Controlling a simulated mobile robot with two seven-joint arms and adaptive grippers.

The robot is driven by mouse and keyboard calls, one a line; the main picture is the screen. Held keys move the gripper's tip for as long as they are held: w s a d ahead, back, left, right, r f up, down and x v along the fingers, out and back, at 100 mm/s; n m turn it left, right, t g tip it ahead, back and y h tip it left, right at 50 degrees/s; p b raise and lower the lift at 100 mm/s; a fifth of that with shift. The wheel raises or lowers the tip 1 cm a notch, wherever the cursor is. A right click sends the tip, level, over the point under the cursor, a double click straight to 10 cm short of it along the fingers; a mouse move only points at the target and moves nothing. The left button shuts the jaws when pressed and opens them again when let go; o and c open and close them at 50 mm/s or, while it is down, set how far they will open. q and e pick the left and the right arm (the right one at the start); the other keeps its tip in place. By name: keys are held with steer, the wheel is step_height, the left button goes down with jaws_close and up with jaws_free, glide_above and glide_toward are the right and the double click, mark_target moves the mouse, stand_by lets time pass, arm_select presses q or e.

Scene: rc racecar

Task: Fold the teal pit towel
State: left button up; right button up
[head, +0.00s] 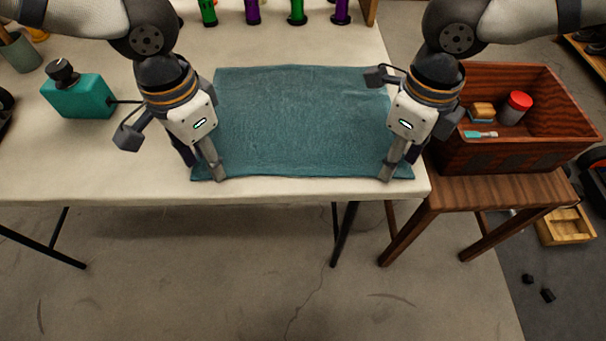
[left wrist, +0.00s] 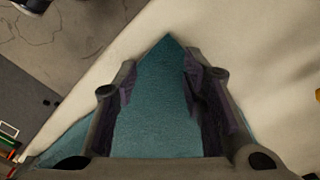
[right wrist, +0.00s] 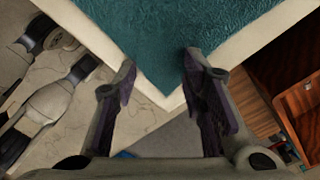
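The teal pit towel (head: 300,115) lies flat and spread out on the white table, its near edge close to the table's front edge. My left gripper (head: 217,177) is at the towel's near left corner. In the left wrist view its fingers are apart, with the pointed towel corner (left wrist: 160,90) between them. My right gripper (head: 386,177) is at the near right corner. In the right wrist view its fingers are apart on either side of the towel corner (right wrist: 165,60). Whether the fingertips touch the cloth I cannot tell.
The white table (head: 120,165) has a teal bottle (head: 78,97) at the left and green and purple items (head: 297,12) at the back. A wooden crate (head: 530,150) holding a red-lidded jar (head: 515,108) stands on a wooden stool (head: 500,190) at the right.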

steer(key=shift+w, duration=0.1)
arm_select(q)
steer(key=shift+f, duration=0.4)
steer(key=shift+c, duration=0.4)
arm_select(e)
steer(key=shift+f, duration=0.4)
steer(key=shift+c, duration=0.4)
arm_select(q)
steer(key=shift+s, duration=0.1)
steer(key=shift+c, duration=1.1)
arm_select(e)
steer(key=shift+c, duration=1.1)
arm_select(q)
steer(key=c, duration=0.5)
arm_select(e)
steer(key=c, duration=0.5)
arm_select(q)
steer(key=shift+f, duration=0.15)
jaws_close()
arm_select(e)
steer(key=shift+f, duration=0.1)
jaws_close()
arm_select(q)
steer(key=shift+s+a+f, duration=0.1)
arm_select(e)
steer(key=shift+s+f, duration=0.1)
steer(key=shift+s, duration=0.1)
steer(key=shift+d, duration=0.1)
